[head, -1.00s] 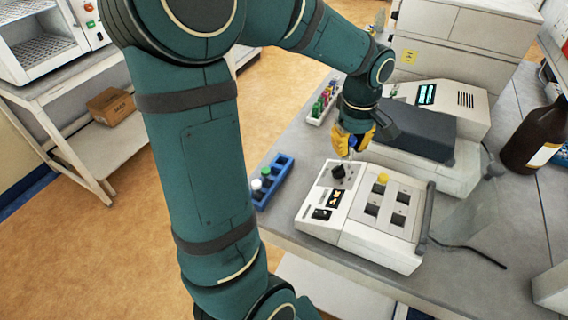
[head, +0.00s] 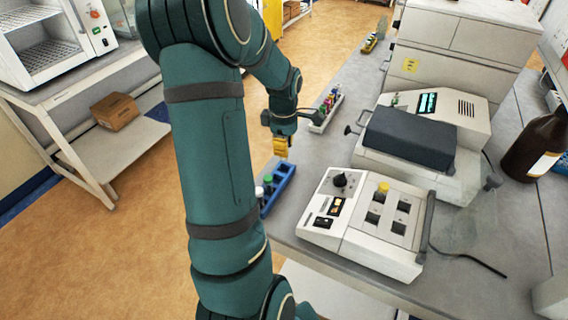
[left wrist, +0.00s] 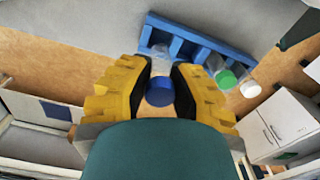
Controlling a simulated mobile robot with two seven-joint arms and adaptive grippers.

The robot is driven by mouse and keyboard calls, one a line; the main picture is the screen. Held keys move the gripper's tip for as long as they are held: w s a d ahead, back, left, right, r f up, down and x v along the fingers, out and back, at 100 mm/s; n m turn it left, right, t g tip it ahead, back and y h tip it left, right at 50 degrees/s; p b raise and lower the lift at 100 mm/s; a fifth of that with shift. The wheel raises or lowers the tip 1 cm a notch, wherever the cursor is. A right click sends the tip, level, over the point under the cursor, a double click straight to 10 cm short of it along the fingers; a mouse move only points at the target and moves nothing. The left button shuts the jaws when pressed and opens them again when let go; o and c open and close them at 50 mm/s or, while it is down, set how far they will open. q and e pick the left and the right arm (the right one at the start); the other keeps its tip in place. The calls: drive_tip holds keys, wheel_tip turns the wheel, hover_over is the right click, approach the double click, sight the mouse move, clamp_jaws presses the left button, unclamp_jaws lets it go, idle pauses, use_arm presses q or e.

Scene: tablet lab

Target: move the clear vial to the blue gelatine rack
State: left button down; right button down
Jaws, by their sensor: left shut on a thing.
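My left gripper (head: 281,147) is over the far end of the blue gelatine rack (head: 284,178), at the left edge of the bench. In the left wrist view, its yellow fingers (left wrist: 160,88) are shut on the clear vial, whose blue cap (left wrist: 160,93) faces the camera. The vial's body is mostly hidden behind the cap and points toward the rack (left wrist: 205,42). I cannot tell whether its bottom is in a rack hole. A green-capped vial (left wrist: 226,80) and a white-capped vial (left wrist: 249,89) stand in the rack. My right gripper is not in view.
A white block device (head: 340,235) with a black knob and a yellow-capped vial (head: 383,188) stands right of the rack. Behind are a white rack of colourful vials (head: 318,126) and a machine with a dark lid (head: 410,138). A brown bottle (head: 535,145) stands far right.

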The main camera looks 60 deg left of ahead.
sight(284, 159)
use_arm(q)
drive_tip(key=shift+f+b, duration=0.35)
drive_tip(key=shift+f, duration=2.4)
drive_tip(key=c, duration=0.9)
unclamp_jaws()
drive_tip(key=shift+f, duration=0.1)
